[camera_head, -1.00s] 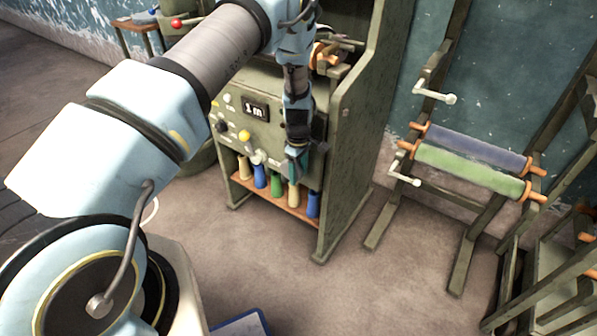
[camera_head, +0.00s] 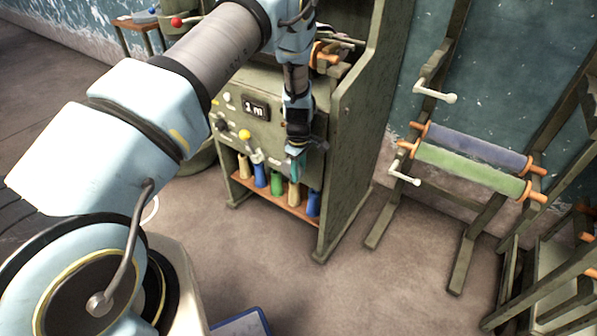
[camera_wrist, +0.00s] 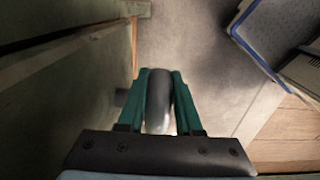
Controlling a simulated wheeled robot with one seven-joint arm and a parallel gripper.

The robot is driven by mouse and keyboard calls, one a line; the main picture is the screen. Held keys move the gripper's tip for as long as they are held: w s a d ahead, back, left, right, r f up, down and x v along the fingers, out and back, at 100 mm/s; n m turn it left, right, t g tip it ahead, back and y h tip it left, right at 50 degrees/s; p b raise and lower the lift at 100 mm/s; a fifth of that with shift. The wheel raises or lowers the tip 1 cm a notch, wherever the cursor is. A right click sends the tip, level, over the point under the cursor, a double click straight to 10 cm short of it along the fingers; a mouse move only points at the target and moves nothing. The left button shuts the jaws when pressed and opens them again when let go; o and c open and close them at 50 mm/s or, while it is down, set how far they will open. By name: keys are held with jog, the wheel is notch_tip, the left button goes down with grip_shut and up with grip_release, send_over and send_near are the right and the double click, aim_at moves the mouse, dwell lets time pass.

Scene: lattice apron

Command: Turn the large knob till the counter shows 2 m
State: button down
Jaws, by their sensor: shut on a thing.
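The counter (camera_head: 255,108) is a small dark display on the green machine's front, and it seems to read 1 m, though the digit is small. My gripper (camera_head: 296,168) is at the right side of that front panel, below and right of the counter. In the wrist view, my gripper's green fingers (camera_wrist: 160,74) are shut on a rounded grey knob (camera_wrist: 158,100), one finger on each side. This looks like the large knob. In the head view, my wrist and fingers hide it.
Below the panel, a shelf (camera_head: 272,208) holds several coloured spools. A yellow knob (camera_head: 244,134) and other small controls sit left of my gripper. To the right stands a rack with a green roller (camera_head: 470,170) and cranks.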

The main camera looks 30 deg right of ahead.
jog(key=shift+s+d+f+t, duration=0.1)
jog(key=shift+f+t, duration=0.05)
jog(key=shift+t, duration=0.15)
